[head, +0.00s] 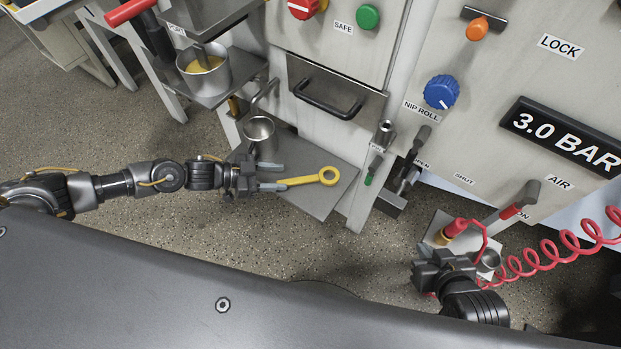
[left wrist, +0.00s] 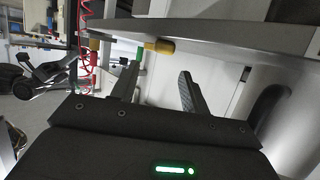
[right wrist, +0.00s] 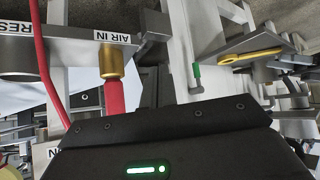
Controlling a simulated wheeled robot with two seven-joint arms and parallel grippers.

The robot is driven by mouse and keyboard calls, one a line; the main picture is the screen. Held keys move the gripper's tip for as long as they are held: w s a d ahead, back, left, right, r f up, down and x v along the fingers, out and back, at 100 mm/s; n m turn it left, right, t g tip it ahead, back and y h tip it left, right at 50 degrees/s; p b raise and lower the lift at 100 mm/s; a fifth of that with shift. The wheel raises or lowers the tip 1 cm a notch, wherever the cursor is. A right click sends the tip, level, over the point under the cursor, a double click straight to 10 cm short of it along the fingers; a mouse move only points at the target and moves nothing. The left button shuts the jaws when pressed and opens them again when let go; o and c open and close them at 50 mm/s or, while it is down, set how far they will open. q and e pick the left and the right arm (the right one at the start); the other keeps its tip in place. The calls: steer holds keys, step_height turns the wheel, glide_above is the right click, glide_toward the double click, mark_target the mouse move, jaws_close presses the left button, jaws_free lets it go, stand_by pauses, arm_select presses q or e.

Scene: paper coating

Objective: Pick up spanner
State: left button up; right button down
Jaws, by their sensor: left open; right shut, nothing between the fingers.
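The yellow spanner (head: 312,180) lies on a grey shelf (head: 318,204), its ring end to the right and its handle toward my left gripper. My left gripper (head: 284,177) is open at the shelf's left side, its fingers either side of the handle's near end. In the left wrist view, a yellow end, likely the handle (left wrist: 160,46), shows beyond the open fingers; contact is not visible. The spanner (right wrist: 252,57) also shows in the right wrist view. My right gripper (head: 438,262) is shut and empty beside the red-and-brass air fitting (head: 452,231).
A small metal cup (head: 259,128) stands behind the left gripper. A pot with yellow contents (head: 206,78) sits higher at left. The machine front has a drawer handle (head: 328,98) and several knobs. A red coiled hose (head: 560,242) spans the right side.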

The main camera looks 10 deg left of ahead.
mark_target(307, 179)
arm_select(q)
steer(key=b+x, duration=0.1)
steer(key=x, duration=0.5)
steer(key=shift+d, duration=0.2)
steer(key=shift+w+d+f, duration=0.1)
steer(key=shift+d+f, duration=0.05)
steer(key=shift+d, duration=0.15)
arm_select(e)
steer(key=w+a+r+t+y, duration=0.1)
steer(key=w+a+r+t, duration=0.1)
steer(key=a+r, duration=0.1)
steer(key=shift+w+n+t+y, duration=0.3)
steer(key=shift+n+y, duration=0.1)
arm_select(q)
steer(key=shift+c, duration=0.4)
jaws_close()
